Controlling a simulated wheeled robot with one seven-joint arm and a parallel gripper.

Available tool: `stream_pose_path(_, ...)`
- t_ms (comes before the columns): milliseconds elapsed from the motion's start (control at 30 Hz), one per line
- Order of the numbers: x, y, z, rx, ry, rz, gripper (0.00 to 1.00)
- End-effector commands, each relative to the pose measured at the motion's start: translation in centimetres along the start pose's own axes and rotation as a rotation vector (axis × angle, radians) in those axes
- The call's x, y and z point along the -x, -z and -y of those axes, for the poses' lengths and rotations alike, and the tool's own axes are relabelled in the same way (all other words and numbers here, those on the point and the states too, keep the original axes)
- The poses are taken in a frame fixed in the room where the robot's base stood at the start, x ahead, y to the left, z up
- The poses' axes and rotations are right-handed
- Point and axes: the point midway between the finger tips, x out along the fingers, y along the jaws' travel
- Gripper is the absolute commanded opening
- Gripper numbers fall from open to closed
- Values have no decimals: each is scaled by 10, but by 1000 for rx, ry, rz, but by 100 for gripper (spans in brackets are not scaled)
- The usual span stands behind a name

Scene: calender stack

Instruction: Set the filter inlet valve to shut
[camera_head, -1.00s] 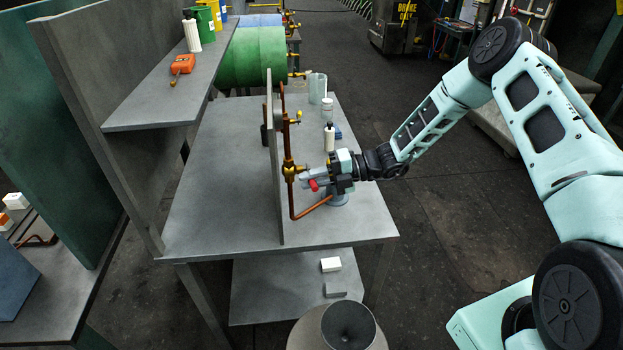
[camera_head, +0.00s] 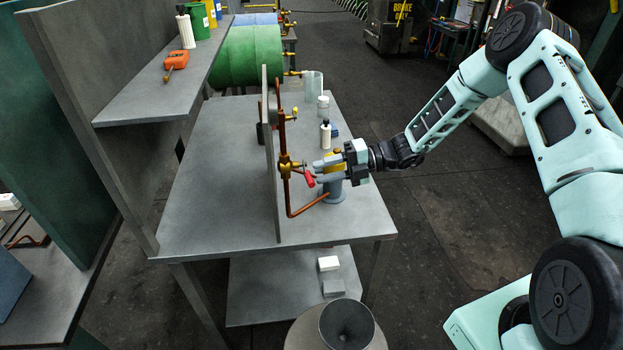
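A vertical copper pipe with a brass valve body (camera_head: 287,166) runs along the right side of an upright grey panel on the bench. A red lever (camera_head: 309,179) sticks out to the right of the brass body, tilted. My gripper (camera_head: 319,170) is just right of the lever, reaching in from the right. Its grey fingers look spread, with the tips close to the lever; whether they touch it I cannot tell. A second, smaller valve with a yellow handle (camera_head: 295,112) sits higher on the pipe. No label shows which one is the filter inlet valve.
The upright panel (camera_head: 270,210) stands close left of the pipe. A grey-blue cylinder (camera_head: 333,190) is below my gripper, with a copper pipe running to it. A white bottle (camera_head: 326,135) and a clear jar (camera_head: 314,86) stand behind. The bench (camera_head: 215,215) is clear at left.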

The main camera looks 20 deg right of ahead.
Motion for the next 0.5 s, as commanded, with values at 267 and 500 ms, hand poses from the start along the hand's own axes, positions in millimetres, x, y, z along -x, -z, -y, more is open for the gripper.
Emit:
stream_pose_path(267,67,-1,5,1,3,4,35)
stream_pose_path(500,111,-1,3,1,2,3,35)
